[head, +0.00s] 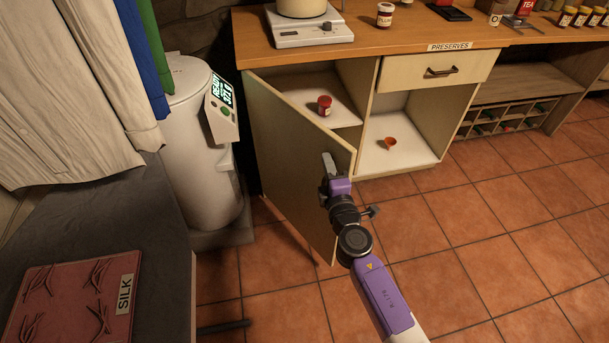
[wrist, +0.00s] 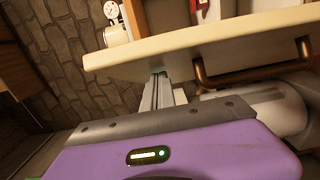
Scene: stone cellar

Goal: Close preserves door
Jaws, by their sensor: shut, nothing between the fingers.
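The preserves cabinet's beige door (head: 285,150) stands open, swung out from the left side of the cabinet. My gripper (head: 328,163) is shut and empty at the outer face of the door, near its free edge. In the wrist view, the door (wrist: 200,43) crosses above my gripper (wrist: 159,88), with a brass bar handle (wrist: 250,76) to the right of the fingers. The fingertips are close to the door; I cannot tell if they touch. The "PRESERVES" label (head: 450,46) is on the counter edge above a closed drawer (head: 437,71).
A red-lidded jar (head: 324,106) sits on the shelf behind the door, and an orange cup (head: 386,143) in the open bay beside it. A white cylinder with a display (head: 195,140) stands left of the door. Tiled floor (head: 470,225) is clear at right.

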